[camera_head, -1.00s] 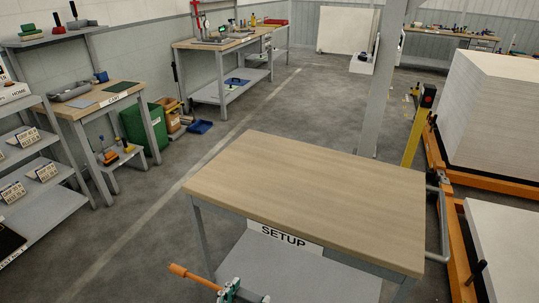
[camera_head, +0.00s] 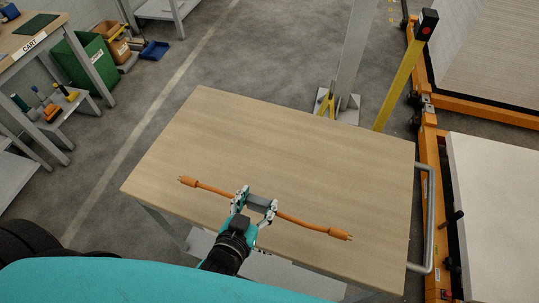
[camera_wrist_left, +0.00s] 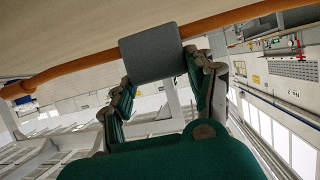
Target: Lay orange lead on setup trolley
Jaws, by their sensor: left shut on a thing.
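The orange lead (camera_head: 308,224) has a grey block (camera_head: 259,202) at its middle and a plug-like end on each side. My left gripper (camera_head: 256,205) is shut on the grey block, with a finger on each side of it. The lead is stretched out over the near part of the setup trolley's wooden top (camera_head: 290,150), which is otherwise bare. In the left wrist view the grey block (camera_wrist_left: 150,52) sits between the fingers, close to a tan surface. I cannot tell whether the lead touches the top. My right gripper is not in view.
A grey handle (camera_head: 430,220) is on the trolley's right side. A yellow post (camera_head: 405,75) and an orange rail frame (camera_head: 431,170) stand beyond it. A grey column (camera_head: 350,55) rises behind the trolley. The cart bench (camera_head: 30,45) and green bin (camera_head: 78,62) are at far left.

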